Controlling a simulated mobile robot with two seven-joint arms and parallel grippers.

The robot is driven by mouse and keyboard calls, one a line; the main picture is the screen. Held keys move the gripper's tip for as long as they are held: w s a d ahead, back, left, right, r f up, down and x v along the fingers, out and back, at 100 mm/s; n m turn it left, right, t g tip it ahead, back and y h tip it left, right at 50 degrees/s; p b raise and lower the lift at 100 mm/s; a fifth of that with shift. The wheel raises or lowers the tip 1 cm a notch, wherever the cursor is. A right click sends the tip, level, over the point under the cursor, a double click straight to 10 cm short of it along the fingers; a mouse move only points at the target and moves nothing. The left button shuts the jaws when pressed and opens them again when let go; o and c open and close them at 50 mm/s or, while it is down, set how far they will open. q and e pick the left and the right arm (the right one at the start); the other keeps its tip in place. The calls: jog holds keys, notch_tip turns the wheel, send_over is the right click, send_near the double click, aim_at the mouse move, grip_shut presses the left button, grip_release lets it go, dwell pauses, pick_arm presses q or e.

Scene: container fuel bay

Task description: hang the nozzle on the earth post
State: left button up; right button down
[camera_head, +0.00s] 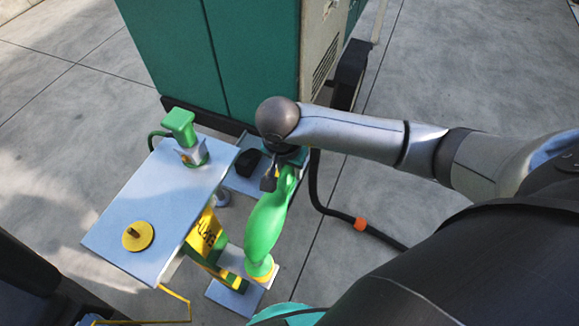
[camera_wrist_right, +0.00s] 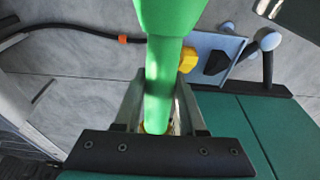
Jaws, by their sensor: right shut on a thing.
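My right gripper (camera_head: 284,165) is shut on a long green nozzle (camera_head: 266,222). The nozzle slants down and left in the head view, with a yellow end at its bottom. In the right wrist view the green nozzle (camera_wrist_right: 160,75) stands between both fingers of the right gripper (camera_wrist_right: 157,120). A yellow and green post with dark markings (camera_head: 207,238), which looks like the earth post, stands just left of the nozzle. The table partly hides it, and I cannot tell whether the nozzle touches it. My left gripper is not in view.
A light blue table (camera_head: 135,205) carries a green-handled fitting (camera_head: 182,128) and a yellow disc (camera_head: 138,236). A teal cabinet (camera_head: 190,50) stands behind. A black hose with an orange band (camera_head: 360,224) lies to the right. A thin yellow rail (camera_head: 150,320) is at lower left.

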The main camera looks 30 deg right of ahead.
jog(key=shift+f+b, duration=0.4)
jog(key=shift+f, duration=0.15)
jog(key=shift+c, duration=2)
grip_release()
jog(key=shift+f, duration=0.1)
jog(key=p+v, duration=0.3)
jog(key=v, duration=1.2)
jog(key=shift+r, duration=0.2)
